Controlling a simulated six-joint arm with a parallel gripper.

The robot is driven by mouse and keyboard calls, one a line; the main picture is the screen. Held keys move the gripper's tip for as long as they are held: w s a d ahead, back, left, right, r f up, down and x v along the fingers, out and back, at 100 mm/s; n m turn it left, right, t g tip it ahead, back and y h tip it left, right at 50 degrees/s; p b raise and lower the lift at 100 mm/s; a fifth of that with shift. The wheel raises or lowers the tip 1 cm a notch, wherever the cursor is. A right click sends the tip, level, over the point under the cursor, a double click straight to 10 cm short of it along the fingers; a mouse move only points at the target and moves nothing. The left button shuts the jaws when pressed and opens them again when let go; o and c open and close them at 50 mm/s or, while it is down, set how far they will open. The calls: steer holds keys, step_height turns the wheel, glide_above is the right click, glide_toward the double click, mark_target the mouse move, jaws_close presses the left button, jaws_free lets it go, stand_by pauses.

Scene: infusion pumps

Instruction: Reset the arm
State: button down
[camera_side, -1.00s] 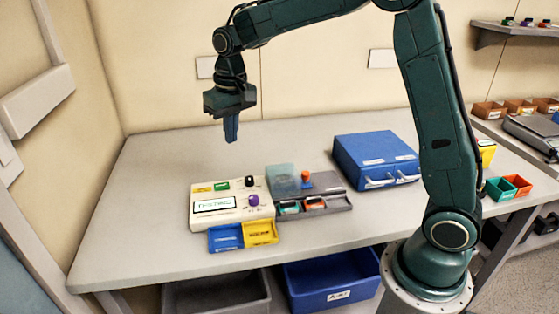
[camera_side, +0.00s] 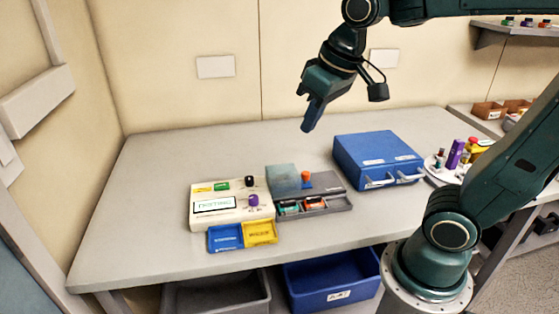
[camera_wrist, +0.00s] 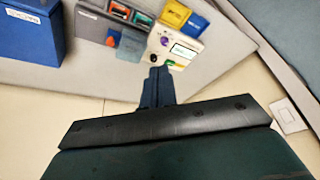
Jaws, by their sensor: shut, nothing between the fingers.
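My gripper (camera_side: 309,127) is in the air above the back of the table, with its fingers shut and nothing between them. It tilts down and to the left in the side view. In the wrist view its shut fingers (camera_wrist: 158,74) point toward the devices. The cream infusion pump (camera_side: 230,203), with a lit screen and purple and black knobs, sits on the table, below and left of my gripper. It also shows in the wrist view (camera_wrist: 190,32). A grey module (camera_side: 336,202) with an orange knob stands beside it. My gripper touches neither.
A blue case (camera_side: 376,152) with two handles lies right of the module. Blue and yellow trays (camera_side: 226,237) sit in front of the pump. A round tray with small items (camera_side: 442,172) is at the right. The table's left and back (camera_side: 165,160) are clear.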

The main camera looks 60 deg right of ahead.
steer(key=s+f+t, duration=0.1)
steer(key=s+f, duration=0.1)
steer(key=s, duration=0.7)
steer(key=shift+f+n, duration=0.25)
steer(key=shift+n, duration=0.15)
stand_by(0.5)
